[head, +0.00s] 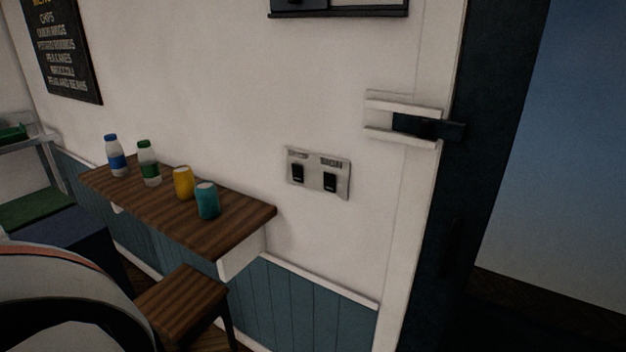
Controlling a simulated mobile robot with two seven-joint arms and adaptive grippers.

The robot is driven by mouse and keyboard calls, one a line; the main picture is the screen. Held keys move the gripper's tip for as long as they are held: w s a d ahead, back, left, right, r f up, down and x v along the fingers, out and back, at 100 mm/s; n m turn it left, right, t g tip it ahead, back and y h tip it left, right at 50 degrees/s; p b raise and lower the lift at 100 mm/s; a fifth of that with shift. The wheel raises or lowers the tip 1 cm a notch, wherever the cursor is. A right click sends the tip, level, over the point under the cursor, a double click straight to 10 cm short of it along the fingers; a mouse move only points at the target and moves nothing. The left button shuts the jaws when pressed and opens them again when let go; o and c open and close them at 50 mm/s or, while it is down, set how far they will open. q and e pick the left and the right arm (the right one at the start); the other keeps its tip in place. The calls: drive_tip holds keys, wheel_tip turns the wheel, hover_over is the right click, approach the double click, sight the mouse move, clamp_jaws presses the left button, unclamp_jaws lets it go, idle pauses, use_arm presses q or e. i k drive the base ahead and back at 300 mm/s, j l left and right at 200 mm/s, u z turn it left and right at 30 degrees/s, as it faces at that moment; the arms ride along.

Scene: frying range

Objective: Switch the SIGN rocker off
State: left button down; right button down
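A pale switch plate (313,177) is on the white wall, right of the wall shelf. It carries two black rockers under small labels. The right one, the SIGN rocker (330,182), sits under a label that reads SIGN. The left rocker (297,173) has a label too blurred to read. I cannot tell from here which way either rocker is tipped. Neither of my grippers shows in the head view. Nothing covers the plate.
A wooden wall shelf (240,215) left of the plate holds two bottles (149,164) and two cans (207,201). A wooden stool (180,302) stands below. At right, a door frame has a dark latch (420,125) beside a dark doorway. The wall around the plate is clear.

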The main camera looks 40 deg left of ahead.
sight(330, 179)
drive_tip(key=u, duration=1.05)
